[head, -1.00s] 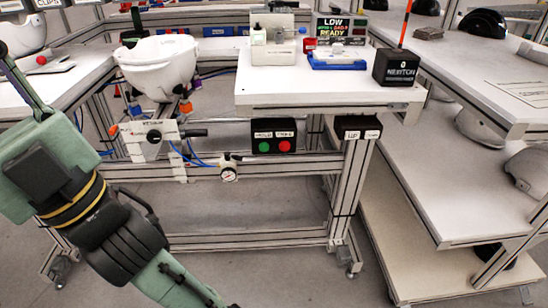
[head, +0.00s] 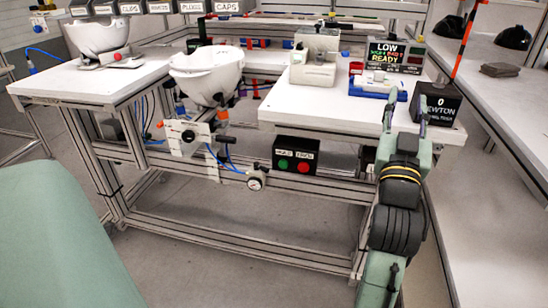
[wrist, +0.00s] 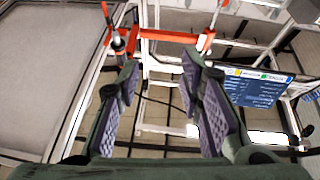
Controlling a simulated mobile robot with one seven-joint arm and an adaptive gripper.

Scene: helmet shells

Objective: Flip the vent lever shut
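In the head view, a white valve panel (head: 190,137) hangs on the front of the bench frame below the white helmet shell (head: 207,75). A dark handle (head: 226,140) sticks out to its right. My gripper (head: 406,112) is raised at the right end of the bench, well right of the panel. The wrist view shows its two fingers (wrist: 160,65) spread with nothing between them. The panel is not recognisable there.
A box with green and red buttons (head: 296,155) hangs under the bench. Floor before the bench is clear.

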